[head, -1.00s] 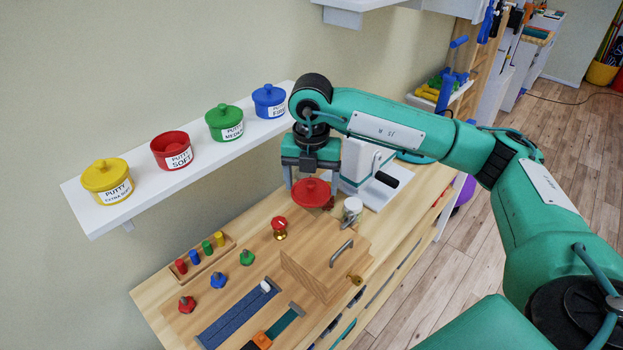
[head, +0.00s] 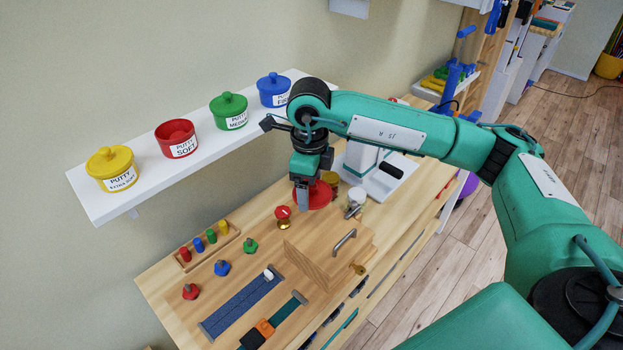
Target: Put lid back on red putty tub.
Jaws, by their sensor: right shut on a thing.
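The red putty tub (head: 177,140), labelled "PUTTY SOFT", stands open on the white wall shelf, with red putty showing inside. The red lid (head: 318,197) is in my right gripper (head: 303,196), over the wooden bench, to the right of and lower in the picture than the tub. The gripper points down and is shut on the lid; its fingers hide part of the lid. My left gripper is not in view.
The shelf (head: 143,200) also holds lidded yellow (head: 112,168), green (head: 229,111) and blue (head: 273,89) tubs close beside the red one. The bench (head: 165,285) below carries pegs, knobs, straps and a wooden box (head: 318,262) with a handle.

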